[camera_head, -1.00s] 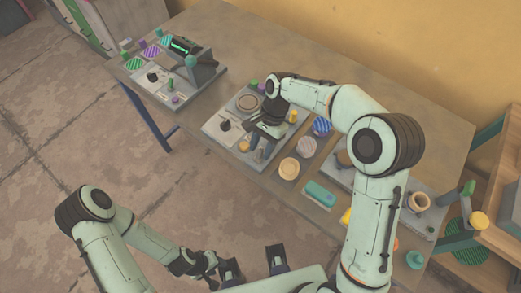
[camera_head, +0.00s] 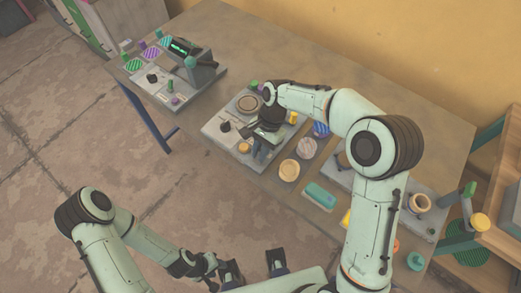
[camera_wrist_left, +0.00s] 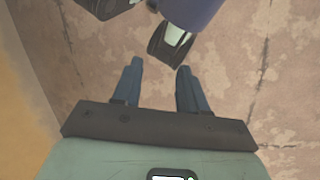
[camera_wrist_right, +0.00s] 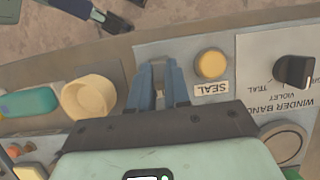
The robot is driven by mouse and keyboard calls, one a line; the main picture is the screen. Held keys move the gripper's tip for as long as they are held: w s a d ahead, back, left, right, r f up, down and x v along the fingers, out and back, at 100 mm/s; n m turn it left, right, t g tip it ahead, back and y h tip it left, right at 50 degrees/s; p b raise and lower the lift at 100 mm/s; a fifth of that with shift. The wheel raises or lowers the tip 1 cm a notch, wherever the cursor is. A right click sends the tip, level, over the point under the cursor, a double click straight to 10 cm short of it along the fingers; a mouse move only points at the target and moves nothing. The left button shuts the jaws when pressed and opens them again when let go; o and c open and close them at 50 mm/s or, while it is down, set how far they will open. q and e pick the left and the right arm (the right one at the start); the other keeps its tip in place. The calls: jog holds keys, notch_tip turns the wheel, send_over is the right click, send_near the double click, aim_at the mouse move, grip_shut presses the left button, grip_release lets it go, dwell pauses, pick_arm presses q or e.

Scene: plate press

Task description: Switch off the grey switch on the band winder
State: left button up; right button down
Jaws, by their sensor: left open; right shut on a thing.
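The band winder panel (camera_wrist_right: 222,48) shows in the right wrist view, with "WINDER BAND", "VIOLET" and "TEAL" lettering upside down. My right gripper (camera_wrist_right: 159,84) is shut on a small grey part between its blue fingers, apparently the grey switch; the fingers hide most of it. In the head view my right gripper (camera_head: 262,150) is down at the front edge of the middle panel. A yellow SEAL button (camera_wrist_right: 211,64) and a black selector knob (camera_wrist_right: 294,72) sit beside it. My left gripper (camera_head: 254,263) is open and empty, away from the table; its spread fingers show in the left wrist view (camera_wrist_left: 157,88).
A cream round piece (camera_wrist_right: 88,98) and a teal block (camera_wrist_right: 28,102) lie close beside the right gripper. Striped discs (camera_head: 321,127) lie nearby.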

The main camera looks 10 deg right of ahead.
aim_at(253, 167)
jog(key=shift+s+a+r+t+h+b, duration=0.1)
jog(key=shift+s+a+t+h+b, duration=0.2)
jog(key=shift+t+h, duration=0.4)
jog(key=shift+s+a+t+h+b, duration=0.1)
jog(key=shift+a+t+h+b, duration=0.3)
jog(key=shift+h, duration=0.3)
jog(key=h+b, duration=0.1)
jog(key=t+b, duration=0.1)
jog(key=t+h+b, duration=0.1)
jog(key=b, duration=0.1)
jog(key=shift+s+a+f+h, duration=0.25)
jog(key=shift+s+a+h, duration=0.05)
jog(key=shift+s+a, duration=0.1)
pick_arm(q)
notch_tip(253, 167, down, 8)
jog(key=b, duration=0.3)
jog(key=shift+w+f+t+b, duration=0.2)
jog(key=shift+t+b, duration=0.1)
jog(key=shift+b, duration=0.1)
pick_arm(e)
jog(key=shift+s+a+t+h, duration=0.15)
jog(key=shift+t+h, duration=0.3)
jog(key=shift+h, duration=0.15)
jog(key=shift+s+a+t+h, duration=0.1)
jog(key=shift+a+t+h, duration=0.05)
jog(key=shift+t+h, duration=0.4)
jog(key=c, duration=1.1)
grip_release()
jog(key=shift+f, duration=0.1)
